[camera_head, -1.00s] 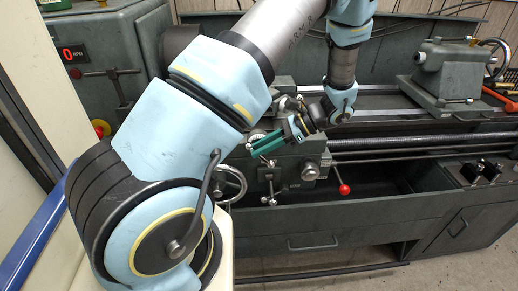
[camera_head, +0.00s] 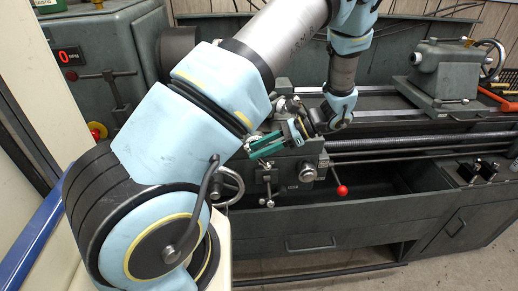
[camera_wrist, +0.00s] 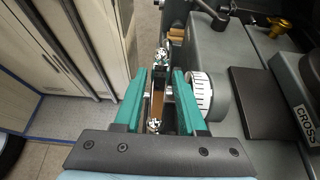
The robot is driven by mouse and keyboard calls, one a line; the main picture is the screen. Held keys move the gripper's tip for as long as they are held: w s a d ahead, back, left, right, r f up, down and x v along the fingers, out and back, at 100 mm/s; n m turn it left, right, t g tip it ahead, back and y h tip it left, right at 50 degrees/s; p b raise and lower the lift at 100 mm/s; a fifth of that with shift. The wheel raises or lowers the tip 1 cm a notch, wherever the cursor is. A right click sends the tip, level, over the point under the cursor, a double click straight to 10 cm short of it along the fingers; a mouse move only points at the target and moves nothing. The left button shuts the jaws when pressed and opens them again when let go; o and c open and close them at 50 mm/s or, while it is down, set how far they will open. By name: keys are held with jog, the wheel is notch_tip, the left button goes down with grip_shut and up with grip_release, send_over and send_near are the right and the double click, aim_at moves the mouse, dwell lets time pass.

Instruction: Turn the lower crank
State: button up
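The crank (camera_wrist: 154,125) shows in the wrist view as a narrow bar with bright metal ends, beside a white graduated dial (camera_wrist: 201,95). My gripper (camera_wrist: 160,88) has two green fingers, one on each side of the crank, with a gap between them. The crank's far end (camera_wrist: 162,57) shows near the fingertips. Contact between fingers and crank cannot be told. In the head view my gripper (camera_head: 265,145) is at the front of the lathe carriage, its fingers apart; the crank is too small there to make out.
A handwheel (camera_head: 230,185) and a red-knobbed lever (camera_head: 341,190) are on the carriage front. A label reading CROSS (camera_wrist: 304,122) is right of the dial. The tailstock (camera_head: 446,70) stands at right. Open floor and pale cabinets (camera_wrist: 60,45) lie left in the wrist view.

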jog(key=shift+d, duration=0.1)
jog(key=b+v, duration=0.4)
jog(key=v, duration=0.6)
jog(key=shift+d+r, duration=0.25)
jog(key=shift+d, duration=0.1)
